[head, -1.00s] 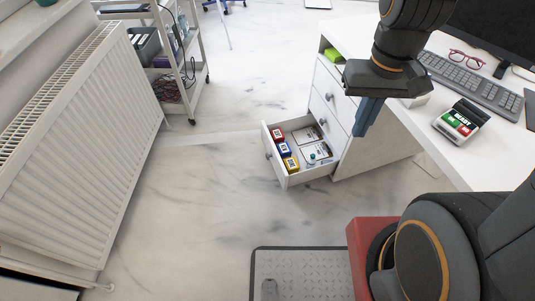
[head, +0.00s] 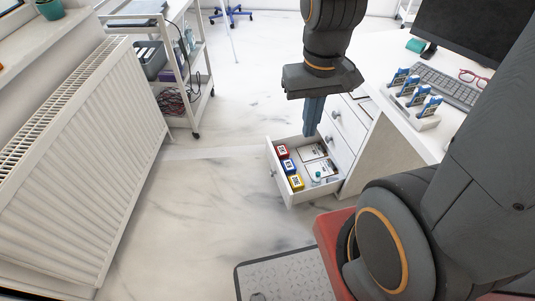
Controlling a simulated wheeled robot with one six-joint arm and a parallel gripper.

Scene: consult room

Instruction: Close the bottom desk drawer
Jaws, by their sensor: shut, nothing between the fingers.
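The bottom desk drawer (head: 308,194) is pulled out from the white desk cabinet (head: 357,140). Inside it lie small red, blue and yellow boxes (head: 289,167), some white cards and a small bottle. Its front panel (head: 271,172) with a knob faces left. My gripper (head: 313,122) points down, shut and empty, with its blue fingers over the far side of the drawer in the picture. I cannot tell whether the fingertips touch the drawer. The upper drawers look shut, partly hidden by my gripper.
A white radiator (head: 85,165) stands at the left, and a white trolley (head: 190,75) at the back left. The desk top (head: 385,98) holds a keyboard, red glasses, a monitor and a rack of blue-topped items. The floor left of the drawer (head: 205,205) is clear.

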